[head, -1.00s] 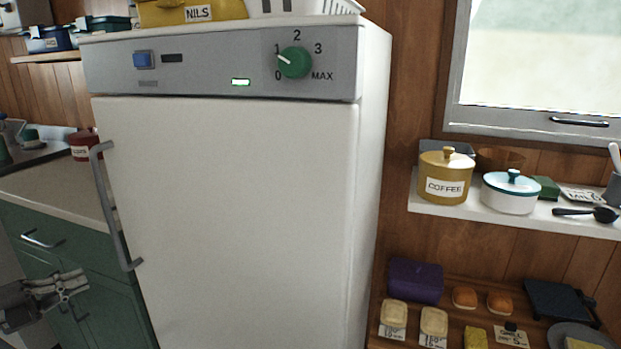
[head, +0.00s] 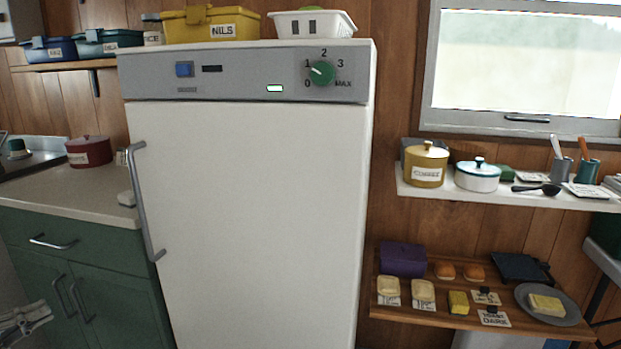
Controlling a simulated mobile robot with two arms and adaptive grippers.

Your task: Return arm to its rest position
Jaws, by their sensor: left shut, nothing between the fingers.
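My left gripper (head: 40,314) shows at the lower left edge, in front of the green cabinet. Its fingers are shut with nothing between them, and it is apart from everything around it. The rest of the left arm is out of the picture. My right gripper is not in view. The white fridge (head: 245,220) stands in the middle with its door closed. Its green dial (head: 322,73) points to about 1, and a small indicator (head: 275,88) on the panel is lit.
A green cabinet (head: 105,255) with a beige counter (head: 75,195) stands at left. A wall shelf (head: 470,196) at right holds a coffee tin (head: 426,165) and a white pot (head: 477,177). A lower wooden shelf (head: 440,316) carries food items. A yellow box (head: 205,28) sits on the fridge.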

